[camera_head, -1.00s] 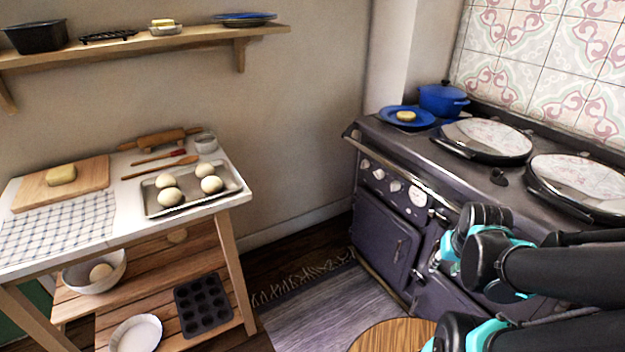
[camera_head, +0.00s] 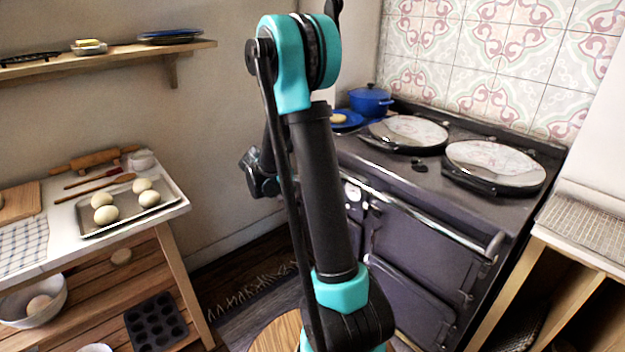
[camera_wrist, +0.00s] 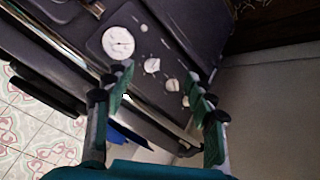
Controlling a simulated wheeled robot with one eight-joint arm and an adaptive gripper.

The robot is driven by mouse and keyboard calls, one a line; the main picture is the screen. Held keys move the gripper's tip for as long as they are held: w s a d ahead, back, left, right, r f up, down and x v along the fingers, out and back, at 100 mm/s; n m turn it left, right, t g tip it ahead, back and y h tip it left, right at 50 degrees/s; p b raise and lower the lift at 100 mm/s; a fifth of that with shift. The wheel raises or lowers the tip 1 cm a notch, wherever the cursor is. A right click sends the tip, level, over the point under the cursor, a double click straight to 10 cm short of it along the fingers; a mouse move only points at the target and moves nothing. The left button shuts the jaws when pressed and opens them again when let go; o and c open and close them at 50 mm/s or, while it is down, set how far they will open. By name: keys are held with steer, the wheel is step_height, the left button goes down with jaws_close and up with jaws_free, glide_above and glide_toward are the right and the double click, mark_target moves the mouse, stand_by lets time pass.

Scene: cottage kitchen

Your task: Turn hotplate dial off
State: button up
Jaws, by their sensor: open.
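The dark range cooker (camera_head: 425,240) stands right of centre in the head view, and my arm hides its left front with the dials. The wrist view shows a row of white dials on the cooker front: one dial (camera_wrist: 152,65), another dial (camera_wrist: 172,85) and a third dial (camera_wrist: 185,101). A larger white round gauge (camera_wrist: 118,43) sits beside them. My gripper (camera_wrist: 159,75) is open and empty, its fingers framing the dials from in front, with no clear contact. In the head view my gripper (camera_head: 258,180) is partly hidden behind my arm.
A metal rail (camera_head: 430,215) runs along the cooker front. Two lidded hotplates, one lid (camera_head: 408,130) and another lid (camera_head: 495,162), lie on top, with a blue pot (camera_head: 371,101) behind. A table with a tray (camera_head: 165,201) of dough balls stands left.

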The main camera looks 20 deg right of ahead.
steer(key=w+a+f+m+t+h, duration=0.2)
steer(key=w+f+m+h, duration=0.65)
steer(key=w+f, duration=0.65)
steer(key=w+r+x, duration=0.2)
steer(key=x, duration=1.6)
steer(key=shift+a+r+n, duration=0.15)
steer(key=shift+a+n, duration=0.15)
steer(key=shift+n, duration=0.15)
steer(key=c, duration=1.1)
steer(key=shift+c, duration=0.2)
